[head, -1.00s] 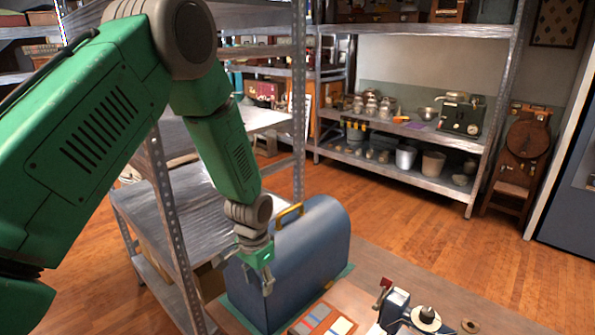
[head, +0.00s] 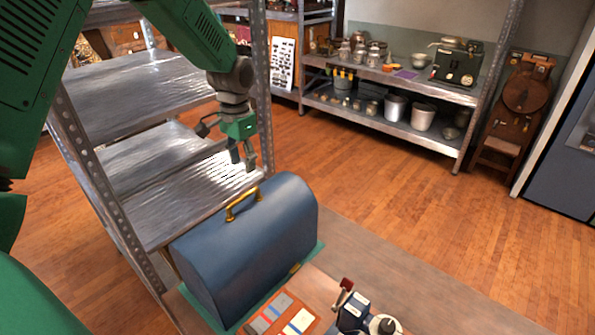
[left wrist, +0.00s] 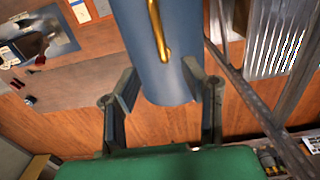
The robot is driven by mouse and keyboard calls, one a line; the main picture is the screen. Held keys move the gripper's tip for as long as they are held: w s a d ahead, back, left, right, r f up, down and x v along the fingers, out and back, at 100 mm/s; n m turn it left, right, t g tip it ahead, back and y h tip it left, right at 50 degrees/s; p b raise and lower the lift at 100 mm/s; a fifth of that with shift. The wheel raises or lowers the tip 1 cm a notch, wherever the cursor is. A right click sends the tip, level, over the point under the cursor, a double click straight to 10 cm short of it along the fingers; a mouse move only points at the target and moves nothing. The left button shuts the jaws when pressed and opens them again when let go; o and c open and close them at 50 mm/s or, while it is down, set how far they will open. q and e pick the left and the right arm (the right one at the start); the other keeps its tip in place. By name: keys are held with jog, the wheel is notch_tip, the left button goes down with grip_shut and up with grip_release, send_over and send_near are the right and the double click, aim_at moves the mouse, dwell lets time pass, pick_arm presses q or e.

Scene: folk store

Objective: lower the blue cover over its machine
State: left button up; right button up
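The blue cover (head: 255,245) is a domed case with a brass handle (head: 242,204) on top. It stands upright on a green base (head: 312,254) on the table. No machine shows under it; the cover hides whatever is inside. My left gripper (head: 243,163) hangs above and behind the cover, apart from the handle. In the left wrist view its two fingers (left wrist: 162,88) are spread with nothing between them, and the cover (left wrist: 165,75) and handle (left wrist: 157,30) lie beyond. My right gripper is not in view.
A tray of coloured pieces (head: 283,316) and a small machine with a red-topped lever (head: 353,312) stand in front of the cover. A metal shelf rack (head: 150,90) is close on the left, its post near my gripper. Open wooden floor (head: 400,205) lies behind the table.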

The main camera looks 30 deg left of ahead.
aim_at(244, 196)
pick_arm(q)
jog(key=shift+s+a+f+b, duration=0.1)
jog(key=shift+s+f+b, duration=0.2)
jog(key=shift+f, duration=0.25)
jog(key=shift+s+a+f+b, duration=0.15)
jog(key=shift+f+b, duration=0.2)
jog(key=shift+f, duration=0.2)
jog(key=shift+d+f, duration=0.15)
jog(key=shift+f, duration=0.2)
jog(key=shift+s+f+b, duration=0.25)
jog(key=shift+f+b, duration=0.55)
jog(key=shift+b, duration=0.25)
jog(key=f+b, duration=0.5)
jog(key=shift+a, duration=0.2)
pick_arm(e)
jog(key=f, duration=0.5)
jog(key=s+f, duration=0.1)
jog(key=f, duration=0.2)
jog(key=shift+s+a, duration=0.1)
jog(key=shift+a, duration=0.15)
pick_arm(q)
jog(key=shift+d+r+p, duration=0.15)
jog(key=shift+r+p, duration=0.15)
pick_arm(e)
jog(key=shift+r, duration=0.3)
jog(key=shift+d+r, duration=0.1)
